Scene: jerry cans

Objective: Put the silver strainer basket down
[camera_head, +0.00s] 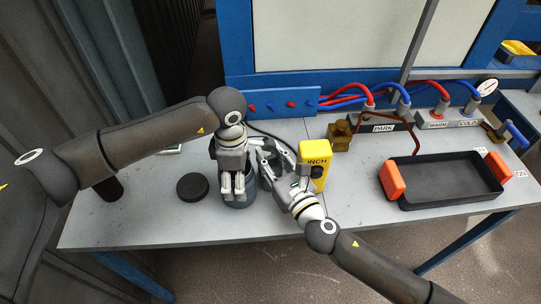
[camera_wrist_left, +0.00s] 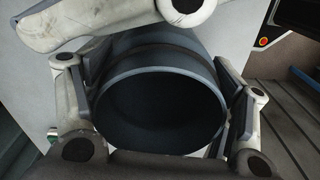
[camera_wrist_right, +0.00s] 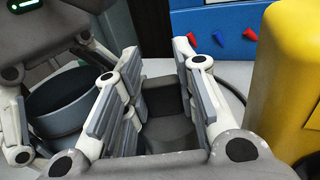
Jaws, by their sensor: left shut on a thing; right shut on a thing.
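My left gripper (camera_head: 234,186) is shut on a grey-blue open canister (camera_head: 240,202) standing at the table's front. In the left wrist view the fingers sit around the canister (camera_wrist_left: 165,105), whose round mouth looks dark inside. My right gripper (camera_head: 266,158) is just right of the left one, beside the yellow box. In the right wrist view it is shut on a dark grey piece (camera_wrist_right: 168,118) between its finger pads. I cannot make out a silver mesh, so I cannot tell whether this piece is the strainer basket. The canister (camera_wrist_right: 58,108) shows left of these fingers.
A black disc (camera_head: 192,187) lies left of the canister. The yellow INCH box (camera_head: 314,165) stands close right of my right gripper. A black tray (camera_head: 450,180) with orange handles is at the right. A brass block (camera_head: 339,136) and hose fittings stand behind. The front middle of the table is clear.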

